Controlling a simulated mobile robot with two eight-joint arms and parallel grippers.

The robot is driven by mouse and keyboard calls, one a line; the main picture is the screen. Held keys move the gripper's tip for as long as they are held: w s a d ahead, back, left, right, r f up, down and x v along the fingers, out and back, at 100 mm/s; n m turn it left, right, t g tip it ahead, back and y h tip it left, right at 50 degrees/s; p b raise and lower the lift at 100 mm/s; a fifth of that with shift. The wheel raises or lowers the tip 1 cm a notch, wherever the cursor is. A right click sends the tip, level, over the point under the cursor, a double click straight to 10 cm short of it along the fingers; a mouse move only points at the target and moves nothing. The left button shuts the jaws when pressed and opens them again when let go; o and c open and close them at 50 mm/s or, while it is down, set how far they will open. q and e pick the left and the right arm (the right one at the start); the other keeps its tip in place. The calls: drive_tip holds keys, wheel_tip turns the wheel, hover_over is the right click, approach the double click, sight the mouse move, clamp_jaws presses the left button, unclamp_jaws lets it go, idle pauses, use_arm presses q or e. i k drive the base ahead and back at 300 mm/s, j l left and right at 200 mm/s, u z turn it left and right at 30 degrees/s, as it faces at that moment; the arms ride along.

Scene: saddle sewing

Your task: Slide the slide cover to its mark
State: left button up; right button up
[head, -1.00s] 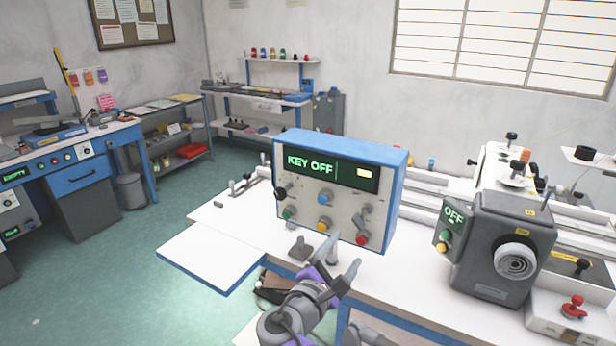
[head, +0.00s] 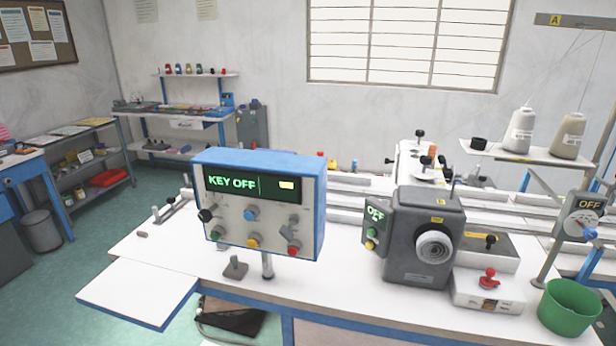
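No part is clearly identifiable as the slide cover, and I cannot make out its mark. The grey sewing machine head (head: 424,237) stands on the white table with a small "OFF" panel (head: 374,227) on its left side. To its right are a low block with a black knob and yellow label (head: 484,249) and a white block with a red knob (head: 487,290). A blue-topped control box (head: 262,205) reads "KEY OFF". Neither of my grippers is in view.
The white table (head: 350,292) has bare room in front of the control box, and a side leaf (head: 138,292) extends left. A green bin (head: 568,307) is at the right edge. Thread cones (head: 520,131) stand on a rear shelf.

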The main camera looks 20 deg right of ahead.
sight(472, 240)
drive_tip(key=z, duration=1.9)
